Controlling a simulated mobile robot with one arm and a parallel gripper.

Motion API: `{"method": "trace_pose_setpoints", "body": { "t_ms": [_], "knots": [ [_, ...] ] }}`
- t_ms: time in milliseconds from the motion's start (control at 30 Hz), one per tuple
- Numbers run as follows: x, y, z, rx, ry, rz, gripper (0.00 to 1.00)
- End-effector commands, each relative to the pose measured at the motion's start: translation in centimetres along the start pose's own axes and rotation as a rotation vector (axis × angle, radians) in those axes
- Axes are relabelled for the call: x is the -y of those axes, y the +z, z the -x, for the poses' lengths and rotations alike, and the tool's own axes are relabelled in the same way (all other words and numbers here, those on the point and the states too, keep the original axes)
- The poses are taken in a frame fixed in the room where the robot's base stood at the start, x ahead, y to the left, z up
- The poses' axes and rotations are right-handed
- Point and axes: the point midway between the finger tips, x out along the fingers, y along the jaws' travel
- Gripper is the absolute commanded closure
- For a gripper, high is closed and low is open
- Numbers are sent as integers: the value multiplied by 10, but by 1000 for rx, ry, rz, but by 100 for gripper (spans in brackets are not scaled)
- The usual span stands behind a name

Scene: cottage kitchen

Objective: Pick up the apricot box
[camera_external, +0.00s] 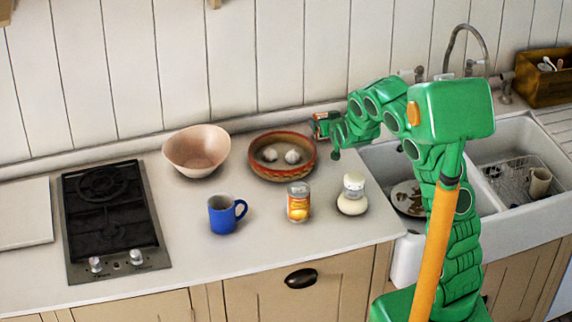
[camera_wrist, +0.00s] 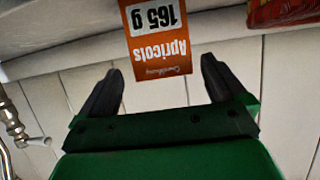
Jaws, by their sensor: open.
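The apricot box (camera_wrist: 155,40) is orange and white. Its upside-down label in the wrist view reads "Apricols" and "165 g". It stands in front of the plank wall, lined up with the gap between my fingers. My gripper (camera_wrist: 160,64) is open, with one dark finger towards each side of the box. I cannot tell whether either finger touches it. In the external view, my gripper (camera_external: 334,135) is at the back of the counter, right of the patterned bowl. A small orange-red patch (camera_external: 321,125) there is probably the box, mostly hidden by my gripper.
The patterned bowl (camera_external: 255,164) holds garlic-like bulbs, close left of my gripper. A pink bowl (camera_external: 197,146), blue mug (camera_external: 222,214), can (camera_external: 298,204) and jar (camera_external: 352,200) share the counter. The hob (camera_external: 112,222) is left; the sink (camera_external: 540,205) is right.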

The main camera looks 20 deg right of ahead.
Motion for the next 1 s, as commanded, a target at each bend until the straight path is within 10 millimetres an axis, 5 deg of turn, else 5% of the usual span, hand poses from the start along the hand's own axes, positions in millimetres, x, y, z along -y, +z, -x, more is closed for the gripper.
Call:
{"method": "trace_pose_setpoints", "body": {
  "t_ms": [700, 1000],
  "knots": [
    [3, 0, -52, 5, 1, 1, 2],
    [4, 0, -54, 4, 0, 1, 5]
  ]
}}
